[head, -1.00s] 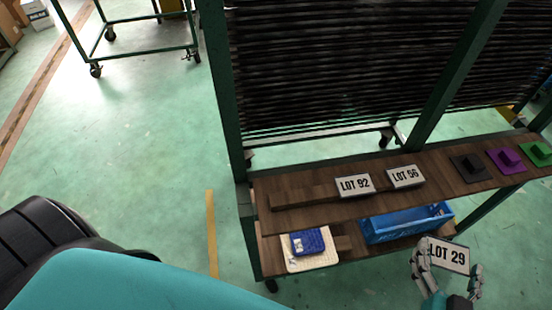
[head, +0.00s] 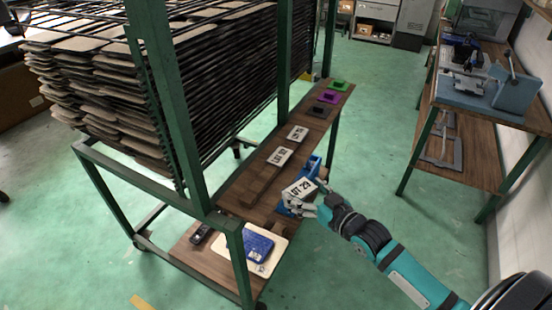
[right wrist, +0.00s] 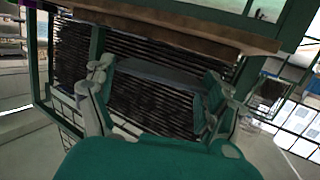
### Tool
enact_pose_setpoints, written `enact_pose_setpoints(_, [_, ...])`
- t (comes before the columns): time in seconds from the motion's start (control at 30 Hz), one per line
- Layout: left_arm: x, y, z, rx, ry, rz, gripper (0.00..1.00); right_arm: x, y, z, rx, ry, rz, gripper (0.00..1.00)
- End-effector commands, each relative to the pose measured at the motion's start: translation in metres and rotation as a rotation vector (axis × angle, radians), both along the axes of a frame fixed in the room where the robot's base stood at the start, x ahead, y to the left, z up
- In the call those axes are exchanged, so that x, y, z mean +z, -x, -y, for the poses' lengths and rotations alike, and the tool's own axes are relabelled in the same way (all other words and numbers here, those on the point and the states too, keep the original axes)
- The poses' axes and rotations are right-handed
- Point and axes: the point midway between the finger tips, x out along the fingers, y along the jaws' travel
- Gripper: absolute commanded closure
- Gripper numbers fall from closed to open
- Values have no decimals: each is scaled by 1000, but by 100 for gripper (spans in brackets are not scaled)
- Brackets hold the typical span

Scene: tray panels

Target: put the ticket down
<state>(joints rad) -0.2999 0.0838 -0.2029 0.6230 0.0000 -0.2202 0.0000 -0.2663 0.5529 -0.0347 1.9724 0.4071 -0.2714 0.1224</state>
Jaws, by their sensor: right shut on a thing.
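The white ticket reading LOT 29 (head: 299,188) is in my right gripper (head: 308,201), in front of the shelf's front edge in the head view. The gripper is shut on it. In the right wrist view the gripper's fingers (right wrist: 157,95) stand either side of a dim grey plate, likely the ticket's back. Two other tickets, LOT 92 (head: 280,156) and LOT 56 (head: 298,132), lean on the wooden upper shelf (head: 229,194). My left gripper is out of view.
A dark wooden strip (head: 262,184) lies on the shelf beside LOT 92. Black (head: 318,110), purple (head: 328,97) and green (head: 339,85) pieces sit further along. Below are a blue bin (head: 313,167), partly hidden, and a blue box (head: 257,246). A workbench (head: 470,150) stands right.

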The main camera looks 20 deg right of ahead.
Motion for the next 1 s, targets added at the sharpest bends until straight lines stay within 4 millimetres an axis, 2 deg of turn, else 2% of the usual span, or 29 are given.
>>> enact_pose_setpoints(0.03, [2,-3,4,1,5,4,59,9,-12,16,-6,9,5,36])
enact_pose_setpoints(0.1, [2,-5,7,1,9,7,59,15,-22,30,-15,8,7,36])
enact_pose_setpoints(0.2, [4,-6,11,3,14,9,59,21,-30,40,-23,5,9,36])
enact_pose_setpoints(0.27, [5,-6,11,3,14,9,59,23,-33,38,-26,2,9,36])
enact_pose_setpoints(0.37, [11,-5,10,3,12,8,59,24,-38,21,-26,-5,10,36])
enact_pose_setpoints(0.7, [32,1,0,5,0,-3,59,16,-60,-67,-25,-5,8,36])
enact_pose_setpoints(0.83, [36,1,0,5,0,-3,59,12,-66,-90,-25,0,8,36])
enact_pose_setpoints(1.0, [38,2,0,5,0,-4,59,9,-70,-103,-25,4,9,36])
